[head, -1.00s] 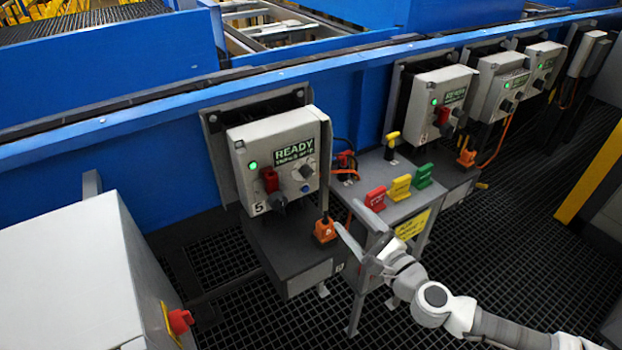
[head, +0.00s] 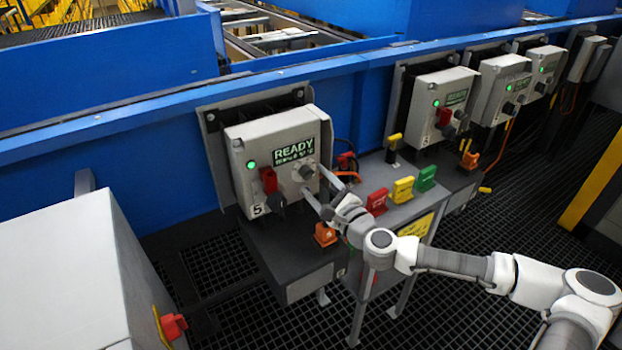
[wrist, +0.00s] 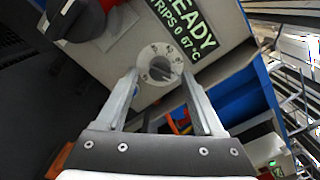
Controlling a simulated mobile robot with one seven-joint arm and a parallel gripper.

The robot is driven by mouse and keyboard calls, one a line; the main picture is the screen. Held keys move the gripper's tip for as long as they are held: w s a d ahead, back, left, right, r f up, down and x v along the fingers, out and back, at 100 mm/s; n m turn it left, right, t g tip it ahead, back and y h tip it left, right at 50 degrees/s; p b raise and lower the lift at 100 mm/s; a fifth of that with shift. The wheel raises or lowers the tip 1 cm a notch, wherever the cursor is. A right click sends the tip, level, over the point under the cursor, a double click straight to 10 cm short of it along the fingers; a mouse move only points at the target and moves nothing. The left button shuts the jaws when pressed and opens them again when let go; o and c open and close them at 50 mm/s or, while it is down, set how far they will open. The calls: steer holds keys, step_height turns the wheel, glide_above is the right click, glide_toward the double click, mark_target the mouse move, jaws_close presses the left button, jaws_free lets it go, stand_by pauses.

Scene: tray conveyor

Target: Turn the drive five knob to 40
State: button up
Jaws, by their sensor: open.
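The drive five box (head: 240,135), marked 5, is grey with a green-lit display reading READY and a green lamp. Its grey round knob (head: 306,171) sits below the display. In the wrist view the knob (wrist: 160,68) has a pale scale ring with small marks and a darker centre; the numbers are too small to read. My gripper (head: 316,184) is open in front of the box's lower right. In the wrist view my gripper (wrist: 160,78) has one finger on each side of the knob. I cannot tell whether the fingers touch it.
A red switch handle (head: 268,179) and a black rotary knob (head: 278,206) are left of the dial. An orange padlock (head: 325,234) hangs below. Red, yellow and green tags (head: 402,189) stand on the side shelf. Similar drive boxes (head: 440,95) stand further right.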

mark_target(307, 173)
steer(key=shift+x, duration=1.35)
jaws_close()
